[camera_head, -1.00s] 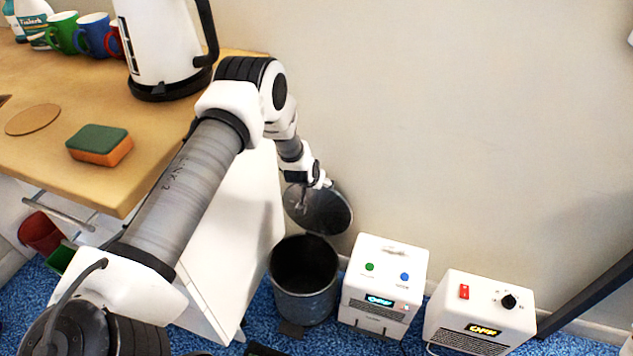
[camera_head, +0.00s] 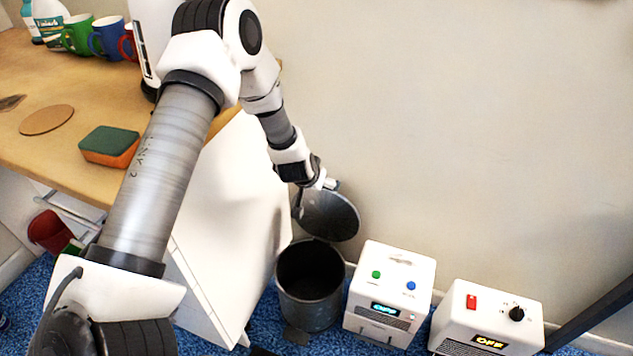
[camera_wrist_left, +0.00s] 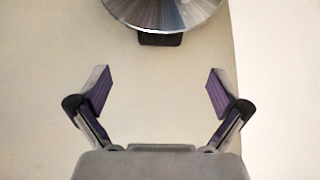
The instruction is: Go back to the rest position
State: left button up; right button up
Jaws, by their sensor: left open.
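My left arm reaches in from the left over the counter edge and bends down toward the wall. My left gripper (camera_head: 314,190) hangs just above and in front of the raised lid (camera_head: 332,216) of a metal bin (camera_head: 310,292). In the left wrist view my left gripper (camera_wrist_left: 156,95) has its two fingers spread apart with nothing between them. A round metal disc, apparently the bin lid (camera_wrist_left: 165,12), shows at the top of that view, beyond the fingertips. My right gripper is not in view.
A wooden counter (camera_head: 70,95) holds a sponge (camera_head: 110,146), a round coaster (camera_head: 47,119), mugs (camera_head: 107,38) and a kettle (camera_head: 148,40), partly behind my arm. Two white boxes (camera_head: 388,292) with buttons stand right of the bin. A red container (camera_head: 50,231) is under the counter.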

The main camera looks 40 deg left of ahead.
pick_arm(q)
jog(key=shift+s+r, duration=0.3)
jog(key=shift+r, duration=0.05)
jog(key=s+d+f+m+g, duration=0.1)
jog(key=s+d+f+g, duration=0.15)
jog(key=s+f, duration=0.4)
jog(key=s+d+f+m+g+h, duration=0.1)
jog(key=s+d+f, duration=0.3)
jog(key=s, duration=0.5)
jog(key=s+d+f+m+g, duration=0.2)
jog(key=s+d+f, duration=0.25)
jog(key=s, duration=0.35)
jog(key=s+d+r+n+g, duration=0.1)
jog(key=s+d+r+g, duration=0.15)
jog(key=s, duration=0.95)
notch_tip(320, 180, up, 14)
jog(key=w+p, duration=0.1)
jog(key=p, duration=1.4)
jog(key=shift+n+t+h, duration=0.3)
jog(key=shift+t, duration=0.1)
